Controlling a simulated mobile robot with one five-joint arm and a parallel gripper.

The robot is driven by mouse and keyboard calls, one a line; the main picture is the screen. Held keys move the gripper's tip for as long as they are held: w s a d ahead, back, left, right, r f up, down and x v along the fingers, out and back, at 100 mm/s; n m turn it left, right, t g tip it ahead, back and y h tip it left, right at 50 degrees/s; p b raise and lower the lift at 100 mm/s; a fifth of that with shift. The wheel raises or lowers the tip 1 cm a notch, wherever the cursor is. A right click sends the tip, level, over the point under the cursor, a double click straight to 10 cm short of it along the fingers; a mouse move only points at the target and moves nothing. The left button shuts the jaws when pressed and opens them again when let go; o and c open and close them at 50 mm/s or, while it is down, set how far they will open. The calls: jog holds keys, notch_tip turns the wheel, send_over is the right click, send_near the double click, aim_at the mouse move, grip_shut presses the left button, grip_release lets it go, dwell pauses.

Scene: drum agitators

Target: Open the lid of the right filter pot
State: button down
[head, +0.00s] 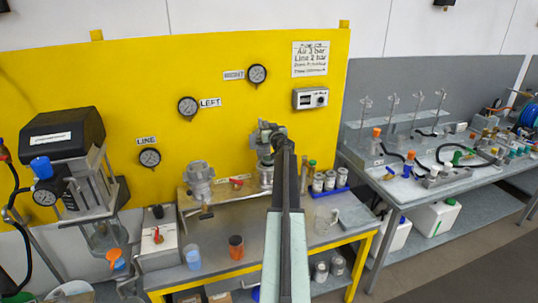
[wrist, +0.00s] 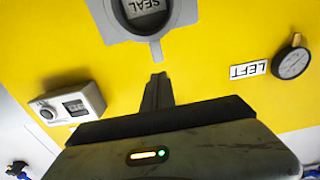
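The right filter pot (head: 265,176) is a grey metal pot on the shelf before the yellow panel, partly hidden by my arm. Its lid (head: 264,130) appears raised and tilted up above the body. In the wrist view a grey ring-shaped face with a dark centre marked SEAL, which looks like the lid's underside (wrist: 112,28), is at the top, with a short handle tab (wrist: 155,48) pointing at my fingers. My gripper (wrist: 157,78) has its fingers together, just short of the tab with a small gap, seemingly empty.
The LEFT gauge (head: 188,106) and a small display box (head: 310,98) are on the yellow panel. Sample jars in a blue rack (head: 330,190) and a glass beaker (head: 326,219) stand right of my arm. Orange and blue cups (head: 236,247) sit on the bench's front left.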

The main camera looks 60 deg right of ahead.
jog(key=s+a+r+p, duration=0.1)
jog(key=s+a, duration=0.2)
jog(key=s, duration=0.2)
jog(key=shift+a+r, duration=0.3)
jog(key=shift+a, duration=0.1)
